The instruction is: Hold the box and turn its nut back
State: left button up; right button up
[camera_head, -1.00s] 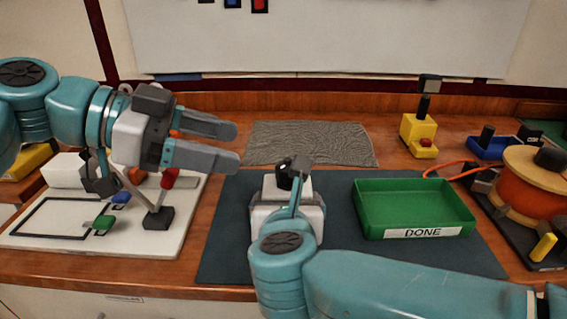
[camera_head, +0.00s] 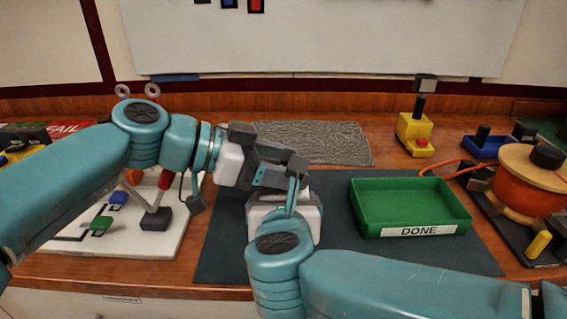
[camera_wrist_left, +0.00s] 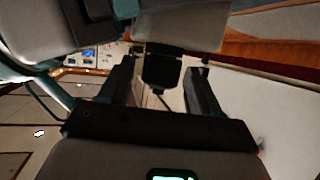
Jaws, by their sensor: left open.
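I cannot make out the box or its nut in the head view; the space in front of my right gripper is hidden by its own wrist. My left gripper (camera_head: 284,166) is open, with its fingers reaching right, close to the far side of my right gripper's wrist. In the left wrist view its two dark fingers (camera_wrist_left: 160,88) stand apart. A dark block (camera_wrist_left: 161,70) shows between them; I cannot tell whether it is part of the box or of my right gripper. My right gripper (camera_head: 290,188) points away over the dark mat, and its fingers are hidden.
The dark mat (camera_head: 235,235) bears a green tray (camera_head: 410,231) marked DONE. A grey cloth (camera_head: 325,142) lies behind. A yellow block with a black post (camera_head: 416,130), a blue tray (camera_head: 485,148) and an orange spool (camera_head: 525,190) stand right. A white board (camera_head: 150,240) lies left.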

pick_arm(q)
jog(key=c, duration=1)
jog(key=n+t+y, duration=0.1)
jog(key=t, duration=0.1)
jog(key=n+t, duration=0.2)
jog(key=shift+s+n+y, duration=0.2)
jog(key=shift+n+y, duration=0.1)
jog(key=shift+y, duration=0.1)
jog(key=shift+w+n+t+y, duration=0.15)
jog(key=shift+n+t+y, duration=0.55)
jog(key=shift+n+t, duration=0.25)
jog(key=o, duration=1)
jog(key=v, duration=1.2)
